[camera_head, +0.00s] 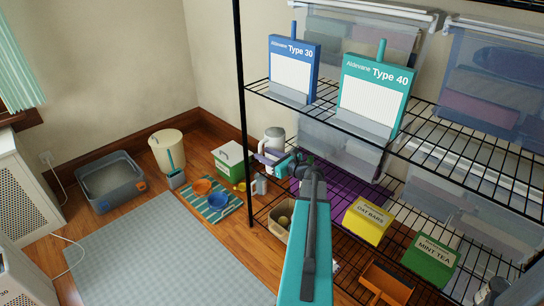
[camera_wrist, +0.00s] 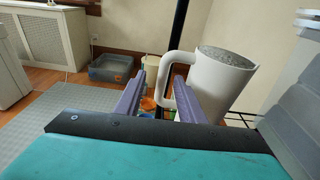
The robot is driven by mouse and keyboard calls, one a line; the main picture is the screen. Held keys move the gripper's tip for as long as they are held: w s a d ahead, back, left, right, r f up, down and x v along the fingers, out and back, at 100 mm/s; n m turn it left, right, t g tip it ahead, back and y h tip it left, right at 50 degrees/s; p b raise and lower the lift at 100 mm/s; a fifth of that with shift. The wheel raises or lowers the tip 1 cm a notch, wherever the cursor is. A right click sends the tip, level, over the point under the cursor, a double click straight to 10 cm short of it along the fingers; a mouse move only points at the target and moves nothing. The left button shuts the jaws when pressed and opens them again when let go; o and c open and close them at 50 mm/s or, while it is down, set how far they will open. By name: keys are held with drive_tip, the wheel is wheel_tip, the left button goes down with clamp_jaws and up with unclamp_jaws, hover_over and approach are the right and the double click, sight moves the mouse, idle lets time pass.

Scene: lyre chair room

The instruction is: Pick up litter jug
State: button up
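The litter jug is a white jug (camera_wrist: 222,82) with a side handle and an open top showing grey grainy contents. It stands upright right of centre in the wrist view, and its upper part shows in the head view (camera_head: 274,135) by the left end of the wire rack. My gripper (camera_wrist: 158,82) has two purple fingers held apart with nothing gripped. The jug's handle is just beyond the fingertips, partly behind the right finger. I cannot tell whether they touch. In the head view my gripper (camera_head: 265,157) covers the jug's lower part.
The rack post (camera_head: 242,120) stands just left of the jug. Boxes, including the yellow oat bars (camera_head: 368,222), sit on the lower shelf to the right. A grey litter tray (camera_head: 110,181), cream bin (camera_head: 167,151) and green-white box (camera_head: 229,160) stand on the floor. The grey rug (camera_head: 160,255) is clear.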

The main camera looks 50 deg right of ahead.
drive_tip(key=shift+d, duration=0.1)
idle(0.3)
drive_tip(key=shift+w+f, duration=0.1)
drive_tip(key=shift+w, duration=1.05)
drive_tip(key=shift+w+d, duration=0.1)
drive_tip(key=w, duration=0.3)
drive_tip(key=w+b, duration=0.1)
drive_tip(key=w, duration=0.1)
drive_tip(key=shift+d+f, duration=0.2)
drive_tip(key=shift+f, duration=0.15)
clamp_jaws()
